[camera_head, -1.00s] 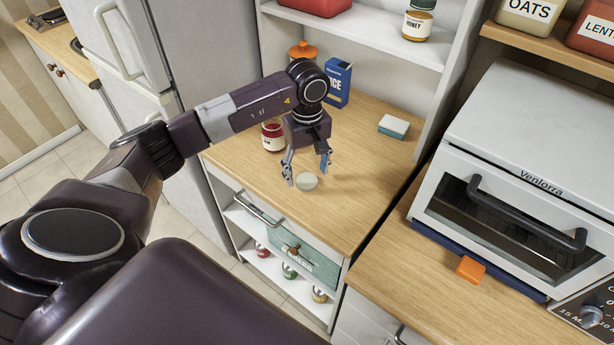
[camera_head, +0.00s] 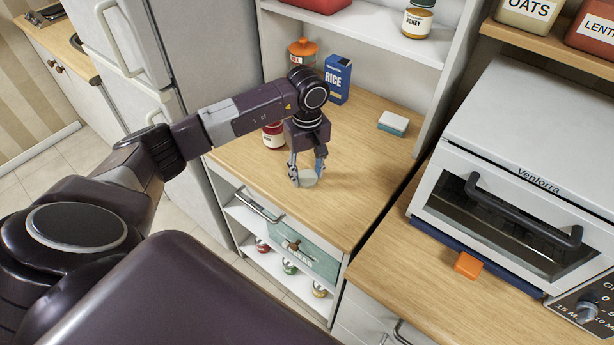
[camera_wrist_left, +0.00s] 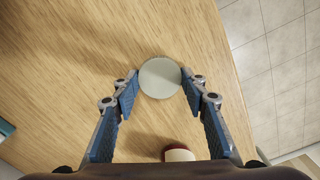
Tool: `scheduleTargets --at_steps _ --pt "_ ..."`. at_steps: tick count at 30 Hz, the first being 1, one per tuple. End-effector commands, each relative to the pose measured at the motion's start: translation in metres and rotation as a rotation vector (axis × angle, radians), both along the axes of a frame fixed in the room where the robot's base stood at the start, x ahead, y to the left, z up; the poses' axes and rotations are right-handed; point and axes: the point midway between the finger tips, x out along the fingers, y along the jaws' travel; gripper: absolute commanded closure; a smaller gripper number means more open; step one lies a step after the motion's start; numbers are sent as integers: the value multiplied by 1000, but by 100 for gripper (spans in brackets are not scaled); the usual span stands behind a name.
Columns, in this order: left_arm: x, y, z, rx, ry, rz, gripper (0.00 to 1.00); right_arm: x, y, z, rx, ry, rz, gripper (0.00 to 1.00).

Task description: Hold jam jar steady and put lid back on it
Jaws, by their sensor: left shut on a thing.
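The lid (camera_head: 308,178) is a pale round disc at the wooden counter, near its front edge. My left gripper (camera_head: 307,176) points down and is shut on the lid, one finger on each side. In the left wrist view the lid (camera_wrist_left: 160,78) sits between the blue-padded fingertips (camera_wrist_left: 160,88). The jam jar (camera_head: 273,136), red with a pale label, stands on the counter behind and left of the lid, partly hidden by my left arm. A part of the jar (camera_wrist_left: 178,153) shows low in the wrist view. My right gripper is not in view.
A blue rice box (camera_head: 338,80), an orange-lidded jar (camera_head: 302,54) and a sponge (camera_head: 393,123) stand farther back on the counter. A toaster oven (camera_head: 510,180) and an orange block (camera_head: 468,265) are at the right. The counter right of the lid is clear.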

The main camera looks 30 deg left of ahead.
Motion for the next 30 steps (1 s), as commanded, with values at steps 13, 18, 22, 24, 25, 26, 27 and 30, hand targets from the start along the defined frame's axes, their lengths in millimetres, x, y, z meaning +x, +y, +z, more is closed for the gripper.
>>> scheduleTargets --at_steps 13,18,22,24,25,26,27,30 --pt "2 0 26 0 -6 0 67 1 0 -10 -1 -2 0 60" --pt "3 1 67 1 -10 0 67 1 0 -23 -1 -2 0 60" --pt "3 0 110 1 -11 0 67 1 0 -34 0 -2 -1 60" --pt "2 0 132 0 -9 0 67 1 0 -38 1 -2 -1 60" --pt "2 0 140 -1 -9 0 67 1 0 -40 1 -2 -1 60" --pt "2 0 149 1 -9 0 67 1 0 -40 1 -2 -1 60" --pt "1 1 160 1 -6 1 67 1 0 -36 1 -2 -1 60" --pt "1 1 176 2 -5 2 67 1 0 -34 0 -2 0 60"
